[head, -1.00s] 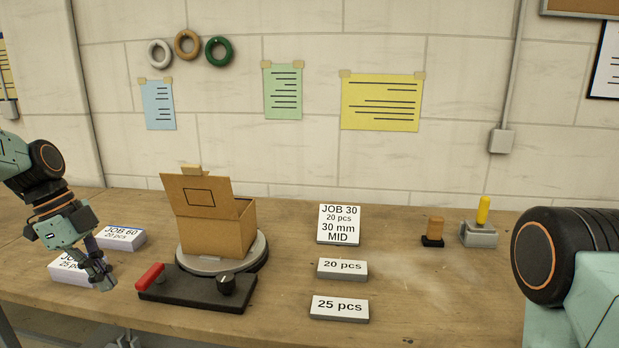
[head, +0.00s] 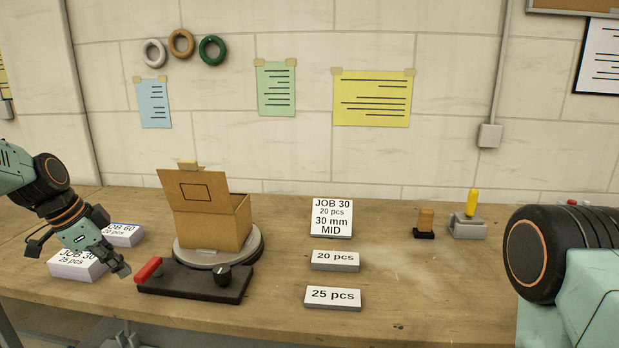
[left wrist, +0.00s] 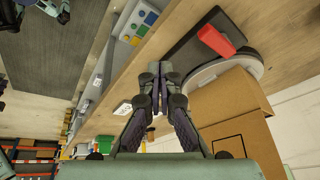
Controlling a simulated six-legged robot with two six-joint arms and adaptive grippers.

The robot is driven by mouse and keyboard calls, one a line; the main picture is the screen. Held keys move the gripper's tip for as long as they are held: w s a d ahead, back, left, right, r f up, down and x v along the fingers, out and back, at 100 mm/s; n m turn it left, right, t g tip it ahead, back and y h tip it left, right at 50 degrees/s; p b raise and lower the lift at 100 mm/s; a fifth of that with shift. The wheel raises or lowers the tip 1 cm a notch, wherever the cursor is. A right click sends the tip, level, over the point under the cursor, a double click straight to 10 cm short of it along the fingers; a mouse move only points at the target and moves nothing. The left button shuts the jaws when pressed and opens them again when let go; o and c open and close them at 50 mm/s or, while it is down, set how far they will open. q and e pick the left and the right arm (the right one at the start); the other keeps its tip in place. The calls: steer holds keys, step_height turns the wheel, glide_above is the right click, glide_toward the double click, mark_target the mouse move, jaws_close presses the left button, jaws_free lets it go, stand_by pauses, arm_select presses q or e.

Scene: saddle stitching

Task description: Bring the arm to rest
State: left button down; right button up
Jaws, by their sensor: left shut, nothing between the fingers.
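My left gripper (head: 122,272) hangs at the left of the bench, shut and empty, just left of the black base with the red handle. It also shows in the left wrist view (left wrist: 160,70), its fingers together with nothing between them. The JOB 30 25 pcs block (head: 76,264) sits close behind the fingers, and I cannot tell if they touch it. The JOB 60 block (head: 124,235) is behind that. My right arm shows as a large dark joint at the right edge. The right gripper is not in view.
An open cardboard box (head: 213,228) stands on a round grey turntable (head: 240,257) behind the black base (head: 195,284). The JOB 30 card (head: 331,218) and labels 20 pcs (head: 335,261) and 25 pcs (head: 332,298) stand mid-bench. A yellow-handled tool (head: 472,203) stands farther right.

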arm_select(q)
steer(key=s+d+f+n+t+y+b, duration=0.1)
steer(key=s+d+f+n, duration=0.25)
steer(key=f, duration=0.35)
steer(key=s+d+f+n+b, duration=0.1)
steer(key=s+d+f+n, duration=0.1)
steer(key=d+f+n, duration=0.3)
steer(key=s+d+f+n+t+y, duration=0.1)
steer(key=s+d+f+n, duration=0.25)
steer(key=f, duration=0.45)
steer(key=s+d+f+g+b, duration=0.1)
steer(key=s+f, duration=0.3)
steer(key=s, duration=0.6)
steer(key=s+d+f+g+b, duration=0.1)
steer(key=s+f, duration=0.4)
steer(key=s, duration=0.5)
steer(key=s+d+f+g+y+b, duration=0.1)
steer(key=s+d+f+g, duration=0.2)
steer(key=s, duration=0.7)
steer(key=shift+d+f, duration=0.15)
steer(key=shift+f, duration=0.6)
steer(key=c, duration=2)
jaws_free()
steer(key=shift+w, duration=0.1)
steer(key=shift+c, duration=0.2)
